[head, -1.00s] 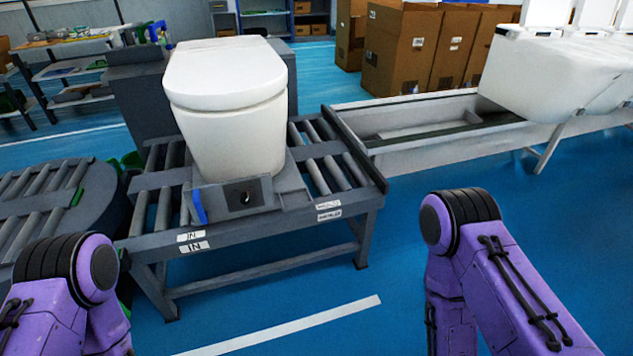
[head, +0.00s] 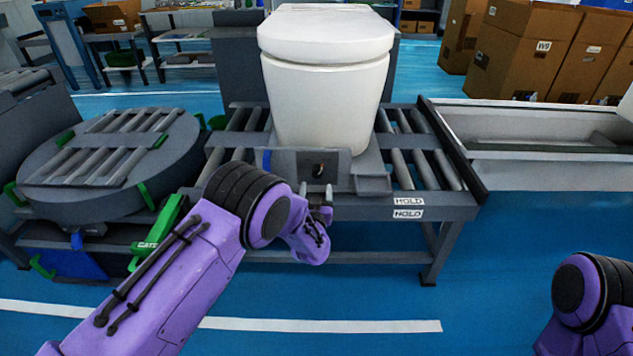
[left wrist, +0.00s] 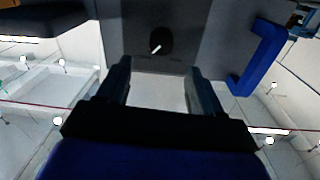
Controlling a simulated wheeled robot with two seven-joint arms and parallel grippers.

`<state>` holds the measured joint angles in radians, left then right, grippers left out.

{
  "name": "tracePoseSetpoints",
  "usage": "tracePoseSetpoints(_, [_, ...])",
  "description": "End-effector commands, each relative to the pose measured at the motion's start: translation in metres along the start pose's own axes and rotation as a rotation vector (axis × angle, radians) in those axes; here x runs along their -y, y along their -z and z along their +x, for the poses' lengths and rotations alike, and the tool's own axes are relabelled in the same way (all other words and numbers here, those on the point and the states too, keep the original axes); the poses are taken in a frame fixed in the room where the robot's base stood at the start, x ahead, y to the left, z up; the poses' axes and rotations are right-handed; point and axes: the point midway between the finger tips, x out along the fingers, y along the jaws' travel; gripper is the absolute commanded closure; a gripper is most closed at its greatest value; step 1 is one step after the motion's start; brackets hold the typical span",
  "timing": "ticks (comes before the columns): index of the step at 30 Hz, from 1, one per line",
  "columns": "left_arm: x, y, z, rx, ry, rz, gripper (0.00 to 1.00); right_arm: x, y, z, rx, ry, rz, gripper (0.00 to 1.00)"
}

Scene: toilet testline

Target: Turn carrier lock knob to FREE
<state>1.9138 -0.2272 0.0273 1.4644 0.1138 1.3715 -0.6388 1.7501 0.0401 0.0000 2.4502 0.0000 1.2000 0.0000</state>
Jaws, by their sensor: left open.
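The carrier lock knob (head: 318,170) is a small black knob on the front grey panel (head: 338,165) of the carrier, under a white toilet (head: 328,100). In the left wrist view the knob (left wrist: 160,42) is dark and round with a white pointer mark that slants. My left gripper (head: 318,192) is just below and in front of the panel. In the left wrist view its two fingers (left wrist: 160,68) are apart and empty, with the knob ahead between their tips, apart from them. No FREE marking is readable. My right gripper is out of the picture.
The carrier sits on a roller conveyor (head: 438,165) with HOLD labels (head: 408,206). A blue handle (left wrist: 258,58) is beside the knob panel. A round turntable (head: 100,165) and green GATE lever (head: 158,232) are at left.

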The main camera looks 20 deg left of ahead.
Motion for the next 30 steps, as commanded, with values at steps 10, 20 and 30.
tracePoseSetpoints(10, [0.003,-0.003,0.067,0.002,0.003,-0.002,0.34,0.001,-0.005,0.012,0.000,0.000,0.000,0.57])
tracePoseSetpoints(20, [0.003,-0.002,0.075,0.004,0.003,-0.001,0.34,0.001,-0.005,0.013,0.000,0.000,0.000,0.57])
tracePoseSetpoints(30, [0.003,-0.002,0.075,0.004,0.003,-0.002,0.90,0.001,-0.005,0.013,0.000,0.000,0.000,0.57])
